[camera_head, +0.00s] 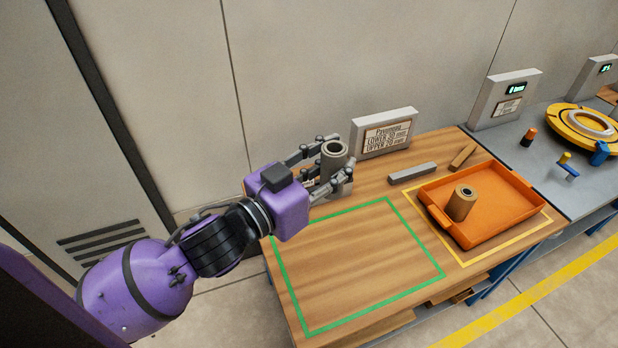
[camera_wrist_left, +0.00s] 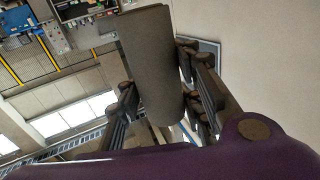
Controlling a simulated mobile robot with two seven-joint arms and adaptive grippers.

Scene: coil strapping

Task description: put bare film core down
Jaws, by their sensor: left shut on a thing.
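The bare film core (camera_head: 335,158) is a grey-brown hollow tube, held upright with its open end up. My left gripper (camera_head: 334,166) is shut on it, near the back left of the wooden table (camera_head: 350,255). In the left wrist view the core (camera_wrist_left: 153,65) fills the space between the fingers (camera_wrist_left: 160,95). The core's lower end is partly hidden by the fingers, and I cannot tell whether it touches anything below. My right gripper is in neither view.
A green outlined area (camera_head: 360,312) on the table is empty. An orange tray (camera_head: 500,225) at right holds a brown roll (camera_head: 461,204). A grey bar (camera_head: 412,173), a wooden block (camera_head: 463,157) and a sign stand (camera_head: 385,133) are at the back. A grey bench (camera_head: 550,165) adjoins.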

